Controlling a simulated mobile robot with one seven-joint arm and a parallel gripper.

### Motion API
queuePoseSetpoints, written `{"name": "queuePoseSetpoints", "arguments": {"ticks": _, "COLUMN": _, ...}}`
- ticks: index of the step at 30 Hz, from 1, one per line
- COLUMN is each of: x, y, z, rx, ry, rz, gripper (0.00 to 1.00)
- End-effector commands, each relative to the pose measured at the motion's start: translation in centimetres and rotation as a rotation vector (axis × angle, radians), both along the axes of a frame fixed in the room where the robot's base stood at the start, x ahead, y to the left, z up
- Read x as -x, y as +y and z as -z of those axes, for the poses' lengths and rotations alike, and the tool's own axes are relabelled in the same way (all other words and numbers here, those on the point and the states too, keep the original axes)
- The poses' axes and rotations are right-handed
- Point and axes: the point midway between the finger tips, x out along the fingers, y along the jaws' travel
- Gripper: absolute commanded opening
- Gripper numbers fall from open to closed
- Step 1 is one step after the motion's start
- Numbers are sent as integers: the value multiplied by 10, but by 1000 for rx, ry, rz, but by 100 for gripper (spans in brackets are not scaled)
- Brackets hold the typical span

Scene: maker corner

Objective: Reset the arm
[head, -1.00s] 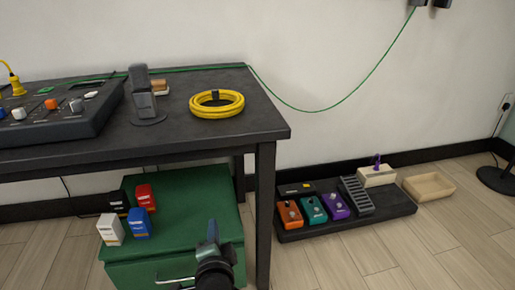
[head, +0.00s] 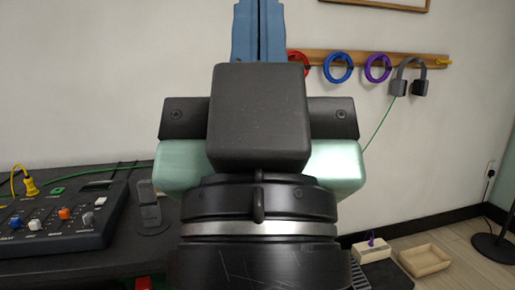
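My gripper (head: 259,30) stands upright close in front of the head camera, seen from behind. Its two blue fingers point up, side by side with only a thin dark line between them. Their tips are cut off by the top edge, and nothing shows between the visible parts. My dark wrist and pale green gripper body fill the middle of the view and hide part of the table and wall.
The black table (head: 70,268) at left holds a mixer (head: 62,218) and a dark stand (head: 150,208). A wall rail (head: 435,61) carries coloured rings and headphones (head: 408,80).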

Motion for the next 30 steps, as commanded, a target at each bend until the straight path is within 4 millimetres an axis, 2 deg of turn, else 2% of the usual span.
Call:
{"name": "queuePoseSetpoints", "arguments": {"ticks": 1, "x": 0, "y": 0, "z": -35, "rx": -1, "ry": 0, "rz": -2, "gripper": 0}}
{"name": "queuePoseSetpoints", "arguments": {"ticks": 3, "x": 0, "y": 0, "z": -57, "rx": -1, "ry": 0, "rz": -3, "gripper": 0}}
{"name": "queuePoseSetpoints", "arguments": {"ticks": 24, "x": -1, "y": 1, "z": -273, "rx": -2, "ry": 2, "rz": -6, "gripper": 0}}
{"name": "queuePoseSetpoints", "arguments": {"ticks": 30, "x": -1, "y": 1, "z": -321, "rx": -3, "ry": 3, "rz": -7, "gripper": 0}}
